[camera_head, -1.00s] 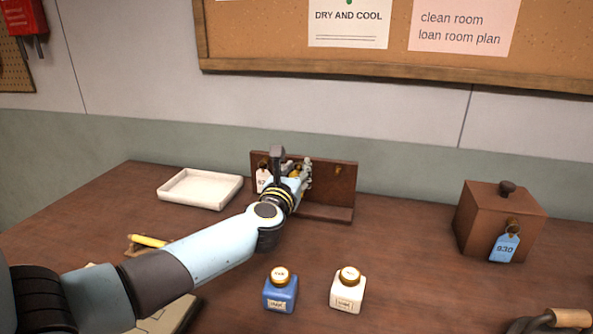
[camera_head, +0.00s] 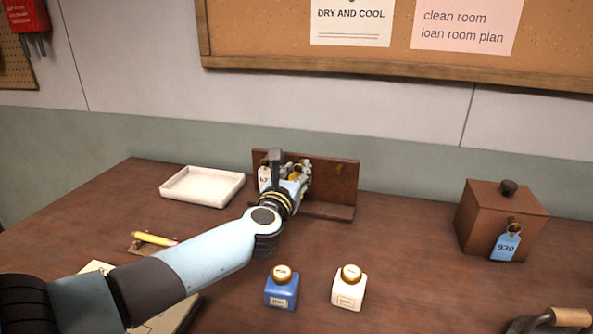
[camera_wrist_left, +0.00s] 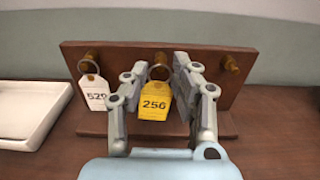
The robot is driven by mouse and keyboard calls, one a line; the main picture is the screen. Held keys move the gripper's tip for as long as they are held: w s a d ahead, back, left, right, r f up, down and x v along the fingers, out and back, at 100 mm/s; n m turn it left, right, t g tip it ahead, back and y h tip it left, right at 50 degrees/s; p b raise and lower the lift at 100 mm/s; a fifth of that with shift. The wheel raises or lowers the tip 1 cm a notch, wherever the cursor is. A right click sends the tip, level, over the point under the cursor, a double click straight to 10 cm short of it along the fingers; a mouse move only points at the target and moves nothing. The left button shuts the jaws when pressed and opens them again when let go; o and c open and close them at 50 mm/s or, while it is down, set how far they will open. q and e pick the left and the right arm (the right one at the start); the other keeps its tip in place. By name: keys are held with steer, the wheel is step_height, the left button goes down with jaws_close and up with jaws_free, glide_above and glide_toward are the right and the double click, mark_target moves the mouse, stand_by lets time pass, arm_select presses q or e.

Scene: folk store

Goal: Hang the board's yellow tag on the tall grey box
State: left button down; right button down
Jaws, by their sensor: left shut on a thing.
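The wooden board (camera_head: 330,192) stands upright at the back of the table, and it also shows in the left wrist view (camera_wrist_left: 218,97). A yellow tag (camera_wrist_left: 154,108) marked 256 hangs by its ring at the board's middle peg. My left gripper (camera_wrist_left: 161,72) is shut on the yellow tag, its fingers at either side of the tag's upper part, close to the board. In the head view the gripper (camera_head: 297,172) largely hides the tag. My right gripper is not in view. No tall grey box shows in these frames.
A white tag (camera_wrist_left: 95,93) hangs on the board's left peg; the right peg (camera_wrist_left: 231,63) is bare. A white tray (camera_head: 203,187) lies left. A blue bottle (camera_head: 282,289) and a white bottle (camera_head: 349,289) stand in front. A brown box (camera_head: 490,225) with a blue tag (camera_head: 506,244) stands right.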

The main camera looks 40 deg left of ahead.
arm_select(q)
steer(key=shift+s+d+r+p, duration=0.25)
steer(key=shift+s+d+p, duration=0.2)
steer(key=shift+s, duration=0.35)
steer(key=shift+s+d+r+p, duration=0.3)
steer(key=shift+s+d, duration=0.1)
steer(key=shift+s, duration=0.35)
stand_by(0.4)
